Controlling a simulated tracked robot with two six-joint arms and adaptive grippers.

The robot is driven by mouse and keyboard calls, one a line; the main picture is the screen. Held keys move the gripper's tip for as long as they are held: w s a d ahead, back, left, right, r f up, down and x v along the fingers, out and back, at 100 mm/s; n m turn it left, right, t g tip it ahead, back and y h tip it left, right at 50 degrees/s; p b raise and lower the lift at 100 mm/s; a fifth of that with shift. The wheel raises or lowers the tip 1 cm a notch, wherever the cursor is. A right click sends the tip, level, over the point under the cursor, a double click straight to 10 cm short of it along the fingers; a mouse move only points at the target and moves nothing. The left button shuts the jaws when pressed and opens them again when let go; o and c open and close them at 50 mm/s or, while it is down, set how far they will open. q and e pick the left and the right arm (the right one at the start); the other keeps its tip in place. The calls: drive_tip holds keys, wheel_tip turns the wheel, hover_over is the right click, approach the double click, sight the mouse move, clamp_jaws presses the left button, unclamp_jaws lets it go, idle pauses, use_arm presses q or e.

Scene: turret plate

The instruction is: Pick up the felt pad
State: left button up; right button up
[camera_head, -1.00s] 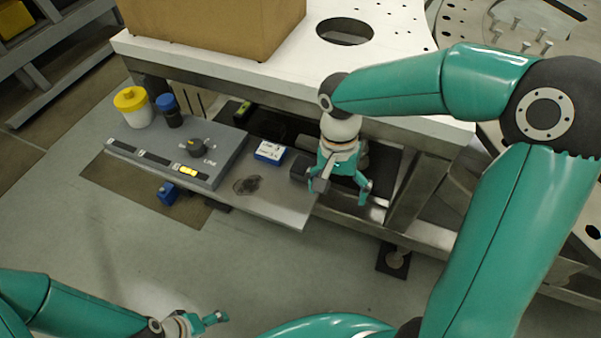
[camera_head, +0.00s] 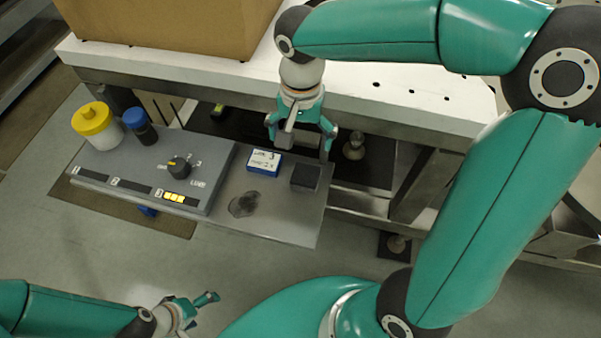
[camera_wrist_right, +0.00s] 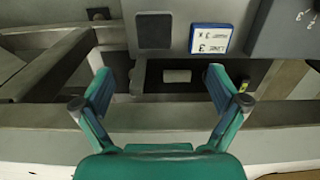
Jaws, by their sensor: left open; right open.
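The felt pad appears to be the dark grey square block (camera_head: 306,177) on the right part of the grey metal shelf; it also shows at the top of the right wrist view (camera_wrist_right: 154,31). My right gripper (camera_head: 300,136) is open and empty, behind the pad as seen from the head, and apart from it. In the right wrist view the open fingers (camera_wrist_right: 158,76) have a gap and a frame bar between them, with the pad beyond. My left gripper (camera_head: 203,303) is open and empty, low at the front left, far from the pad.
A blue-edged box with a white label (camera_head: 264,162) stands just left of the pad. A dark smudge (camera_head: 243,203) marks the shelf. Left are a dial panel (camera_head: 150,165) with light 3 lit, a yellow-lidded jar (camera_head: 96,125) and a blue-capped jar (camera_head: 138,125). The white plate (camera_head: 400,85) overhangs behind.

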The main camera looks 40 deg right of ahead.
drive_tip(key=b, duration=0.1)
hover_over(306, 174)
wheel_tip(306, 174, down, 9)
drive_tip(key=shift+s+a+f, duration=0.1)
drive_tip(key=shift+a+f, duration=0.05)
drive_tip(key=shift+f, duration=2.8)
drive_tip(key=c, duration=1.1)
